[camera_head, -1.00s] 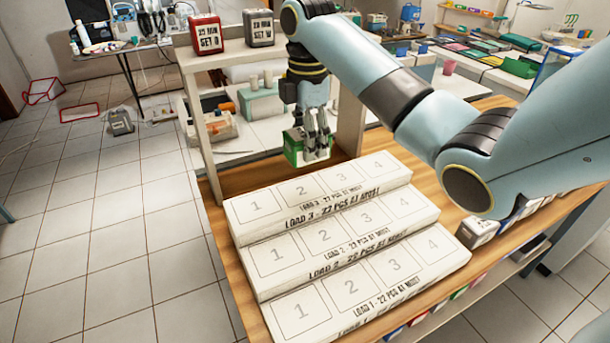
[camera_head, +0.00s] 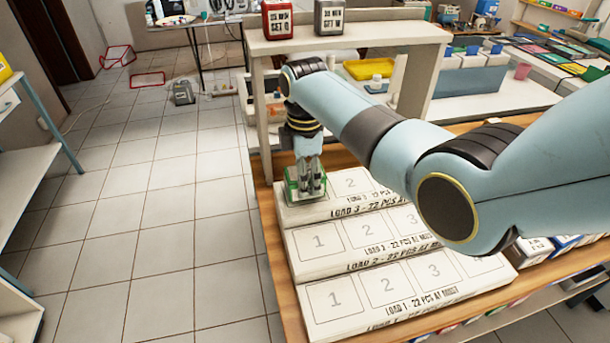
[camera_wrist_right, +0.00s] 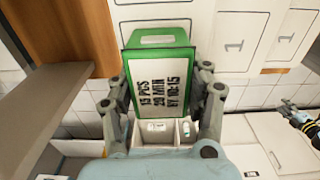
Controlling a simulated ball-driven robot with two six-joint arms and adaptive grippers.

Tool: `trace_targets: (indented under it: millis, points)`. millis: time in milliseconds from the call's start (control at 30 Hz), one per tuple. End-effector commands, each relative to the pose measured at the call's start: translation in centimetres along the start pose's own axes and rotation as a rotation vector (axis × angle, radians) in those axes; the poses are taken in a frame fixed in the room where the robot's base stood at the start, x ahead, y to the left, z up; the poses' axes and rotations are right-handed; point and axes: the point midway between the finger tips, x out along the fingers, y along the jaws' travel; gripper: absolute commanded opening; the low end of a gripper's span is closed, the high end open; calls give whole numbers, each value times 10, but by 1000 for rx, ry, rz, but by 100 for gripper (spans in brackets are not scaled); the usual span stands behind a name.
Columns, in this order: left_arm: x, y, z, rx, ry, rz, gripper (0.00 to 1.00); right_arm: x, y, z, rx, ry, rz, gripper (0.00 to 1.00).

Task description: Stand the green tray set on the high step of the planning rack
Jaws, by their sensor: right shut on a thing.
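The green tray set (camera_head: 292,187) is in my right gripper (camera_head: 311,190), whose fingers are shut on it. The white planning rack (camera_head: 345,240) has three steps. The tray set is at the left end of the rear, high step (camera_head: 345,207), marked LOAD 3, and covers its square 1. I cannot tell whether it touches the step. A dark gripper, apparently my left (camera_wrist_right: 300,118), shows at the right wrist view's edge; its jaws are unclear.
A pale shelf frame (camera_head: 350,40) stands behind the rack, with a red box (camera_head: 277,19) and a grey box (camera_head: 329,17) on top. Squares 2 and 3 of the lower steps look empty. My right arm hides the rack's right part.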

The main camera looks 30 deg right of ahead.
Motion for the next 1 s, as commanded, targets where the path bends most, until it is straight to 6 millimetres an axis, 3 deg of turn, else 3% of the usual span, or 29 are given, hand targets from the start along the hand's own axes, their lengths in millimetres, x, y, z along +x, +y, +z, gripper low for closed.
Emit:
trace_targets:
  millis: [367,400,567,833,1000]
  points:
    - [1,2,0,-1,1,3,40,5,0,0,0,1,1,10]
    - [1,2,0,-1,0,3,40,5,0,0,0,0,1,54]
    - [1,2,0,-1,0,2,40,5,0,0,0,0,1,74]
    - [0,2,0,-1,0,2,40,3,0,0,0,0,1,74]
    - [-2,2,0,-1,0,2,40,-16,2,0,0,1,5,74]
